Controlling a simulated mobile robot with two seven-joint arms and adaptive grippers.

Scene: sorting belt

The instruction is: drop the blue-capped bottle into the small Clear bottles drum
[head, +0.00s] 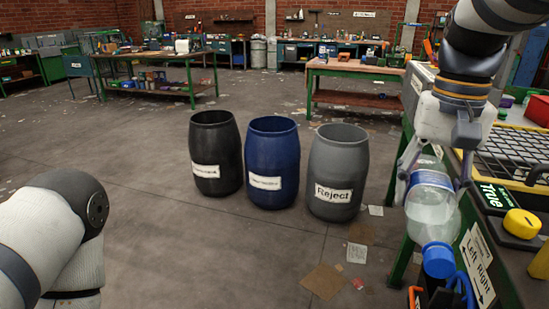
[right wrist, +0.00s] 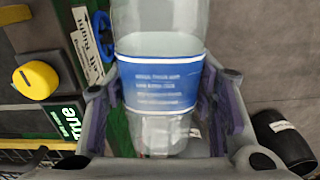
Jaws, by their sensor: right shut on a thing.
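The blue-capped bottle (head: 432,208), clear with a blue label band, hangs tilted with its cap (head: 438,261) down. My right gripper (head: 437,185) is shut around its label part, at the right of the head view. In the right wrist view the bottle (right wrist: 158,85) lies between both fingers of the gripper (right wrist: 165,105). Three drums stand on the floor left of it: black (head: 215,150), blue (head: 272,155) and grey (head: 338,165). The grey one reads "Reject"; the other two labels are too small to read. My left gripper is out of view.
A green-framed bench (head: 500,268) with a wire tray and a yellow button (head: 522,223) stands close at the right, beside and below the bottle. Floor between bench and drums is open, with scattered papers and cardboard (head: 324,281). Worktables (head: 350,72) stand behind.

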